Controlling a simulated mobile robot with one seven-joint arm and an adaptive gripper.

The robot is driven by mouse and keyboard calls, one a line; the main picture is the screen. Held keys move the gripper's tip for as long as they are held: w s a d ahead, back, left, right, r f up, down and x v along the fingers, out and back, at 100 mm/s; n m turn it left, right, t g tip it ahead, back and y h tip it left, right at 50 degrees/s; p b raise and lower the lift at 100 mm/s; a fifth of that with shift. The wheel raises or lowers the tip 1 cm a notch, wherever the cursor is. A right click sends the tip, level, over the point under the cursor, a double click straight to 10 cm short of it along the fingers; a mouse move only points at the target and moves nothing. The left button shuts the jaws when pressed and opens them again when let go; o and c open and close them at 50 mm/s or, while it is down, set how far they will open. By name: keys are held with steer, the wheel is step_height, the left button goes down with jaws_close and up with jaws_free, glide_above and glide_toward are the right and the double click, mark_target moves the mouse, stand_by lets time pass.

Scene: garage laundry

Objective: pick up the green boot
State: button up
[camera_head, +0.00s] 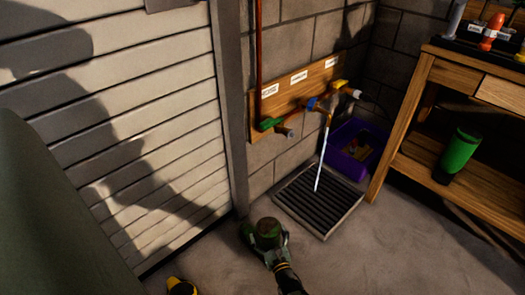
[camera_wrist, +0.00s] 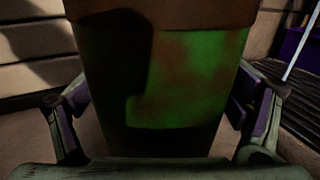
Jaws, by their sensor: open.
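The green boot (camera_head: 267,229) stands upright on the concrete floor, with a brown top. It fills the middle of the wrist view (camera_wrist: 190,75), where its lower part is hidden by my gripper's body. My gripper (camera_wrist: 158,105) is open, with one finger on each side of the boot and visible gaps beside it. In the head view my gripper (camera_head: 268,240) reaches the boot from the near side and covers its lower part.
A floor drain grate (camera_head: 320,200) lies just right of the boot, with water running onto it from a tap. A purple tub (camera_head: 347,163) stands behind it. A slatted door (camera_head: 130,120) is at left.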

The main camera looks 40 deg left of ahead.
steer(key=shift+c, duration=0.3)
steer(key=shift+r, duration=0.1)
steer(key=c, duration=2)
